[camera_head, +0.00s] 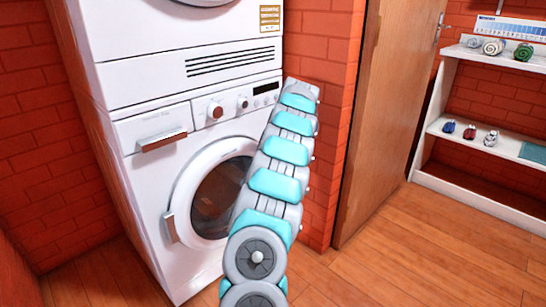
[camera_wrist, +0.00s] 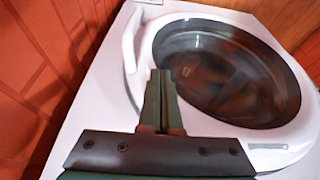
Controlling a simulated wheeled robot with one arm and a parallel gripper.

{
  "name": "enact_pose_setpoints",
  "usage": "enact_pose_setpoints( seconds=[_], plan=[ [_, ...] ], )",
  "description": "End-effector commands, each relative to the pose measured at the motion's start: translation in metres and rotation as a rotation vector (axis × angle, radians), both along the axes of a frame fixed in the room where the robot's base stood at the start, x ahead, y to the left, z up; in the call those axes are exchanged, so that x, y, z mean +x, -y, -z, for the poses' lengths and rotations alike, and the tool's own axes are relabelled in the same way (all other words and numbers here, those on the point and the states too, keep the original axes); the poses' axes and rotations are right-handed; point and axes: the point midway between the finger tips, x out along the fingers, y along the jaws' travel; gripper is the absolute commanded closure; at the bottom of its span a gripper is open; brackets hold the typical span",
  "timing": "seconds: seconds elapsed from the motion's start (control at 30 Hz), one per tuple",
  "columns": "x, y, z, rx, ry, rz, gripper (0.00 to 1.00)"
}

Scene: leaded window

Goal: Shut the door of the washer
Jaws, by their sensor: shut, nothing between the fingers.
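The white washer (camera_head: 145,190) stands under another white machine. Its round door (camera_head: 183,190) has a white ring, dark glass and a handle (camera_head: 170,226) on the left. In the head view the door lies close to the front; I cannot tell whether it is fully shut. My arm covers its right side. In the wrist view the door's dark glass (camera_wrist: 225,75) fills the upper right, with the handle (camera_wrist: 130,42) at left. My gripper (camera_wrist: 161,75) is shut and empty, its fingertips overlapping the door's lower left rim. I cannot tell whether they touch. The head view hides the gripper behind my arm.
The upper machine (camera_head: 140,75) sits directly on the washer. A red brick wall (camera_head: 325,130) stands close on the right, then a wooden room door (camera_head: 385,110). A white shelf (camera_head: 480,130) with small items is farther right. The wooden floor (camera_head: 400,250) at right is clear.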

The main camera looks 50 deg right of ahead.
Motion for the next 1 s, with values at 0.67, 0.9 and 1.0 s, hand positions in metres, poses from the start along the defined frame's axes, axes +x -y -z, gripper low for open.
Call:
enact_pose_setpoints(
  seconds=[0.67,0.9,1.0],
  plan=[
    [-0.039,-0.005,-0.088,0.001,-0.004,0.004,1.00],
    [-0.041,-0.006,-0.092,0.002,-0.005,0.004,1.00],
    [-0.041,-0.006,-0.092,0.003,-0.005,0.003,1.00]
  ],
)
